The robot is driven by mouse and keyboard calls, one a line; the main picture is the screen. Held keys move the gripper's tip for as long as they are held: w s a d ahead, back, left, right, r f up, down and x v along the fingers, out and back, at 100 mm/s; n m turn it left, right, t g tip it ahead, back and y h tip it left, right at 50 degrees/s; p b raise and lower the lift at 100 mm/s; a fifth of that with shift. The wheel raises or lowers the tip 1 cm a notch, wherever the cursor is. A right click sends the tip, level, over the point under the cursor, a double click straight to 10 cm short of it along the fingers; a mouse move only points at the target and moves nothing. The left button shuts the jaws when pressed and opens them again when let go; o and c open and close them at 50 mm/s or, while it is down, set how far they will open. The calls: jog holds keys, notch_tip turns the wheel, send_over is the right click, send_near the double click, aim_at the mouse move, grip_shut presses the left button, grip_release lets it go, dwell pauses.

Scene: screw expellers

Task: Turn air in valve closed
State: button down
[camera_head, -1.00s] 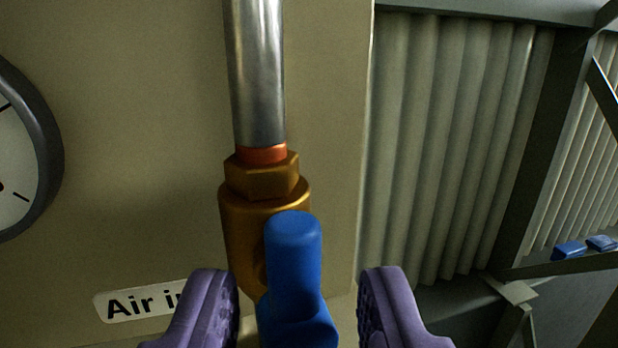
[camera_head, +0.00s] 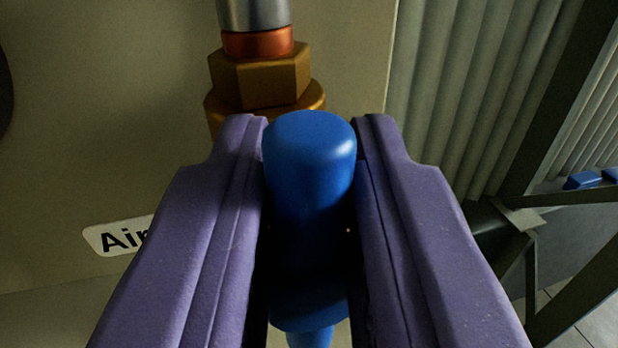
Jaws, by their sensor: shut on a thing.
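The air in valve has a blue handle (camera_head: 309,165) in the middle of the view, in front of a brass body and hex nut (camera_head: 259,77). My gripper (camera_head: 311,135) has its two purple fingers shut on the blue handle, one on each side. The handle's rounded end points up between the fingertips. A white label reading "Air" (camera_head: 115,236) is on the panel at left, partly hidden by the left finger. The lower valve body is hidden behind the handle and fingers.
A metal pipe (camera_head: 254,14) rises from the valve past an orange ring. A beige panel (camera_head: 90,130) stands behind. Corrugated wall (camera_head: 450,90) and dark frame beams (camera_head: 550,110) are at right, with small blue objects (camera_head: 583,180) on a beam.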

jog(key=shift+r, duration=0.1)
jog(key=m+p, duration=0.2)
jog(key=m, duration=0.1)
jog(key=shift+w+d+g, duration=0.1)
jog(key=shift+d+g, duration=0.2)
jog(key=shift+g, duration=0.1)
jog(key=shift+w+d+f+m+g+y+p, duration=0.1)
jog(key=shift+d+f+m+g+y+p, duration=0.3)
jog(key=shift+m, duration=1.55)
jog(key=shift+w+d+f+m+g+y+p, duration=0.1)
jog(key=shift+f+m+g+y+p, duration=0.45)
jog(key=shift+m, duration=1.45)
jog(key=shift+w+d+f+m+g+y+p, duration=0.2)
jog(key=shift+m+g+y+p, duration=0.5)
jog(key=shift+m, duration=1.25)
jog(key=shift+s+f, duration=0.1)
jog(key=shift+s, duration=0.05)
jog(key=c, duration=1.1)
grip_release()
jog(key=shift+c, duration=0.2)
jog(key=shift+d, duration=0.1)
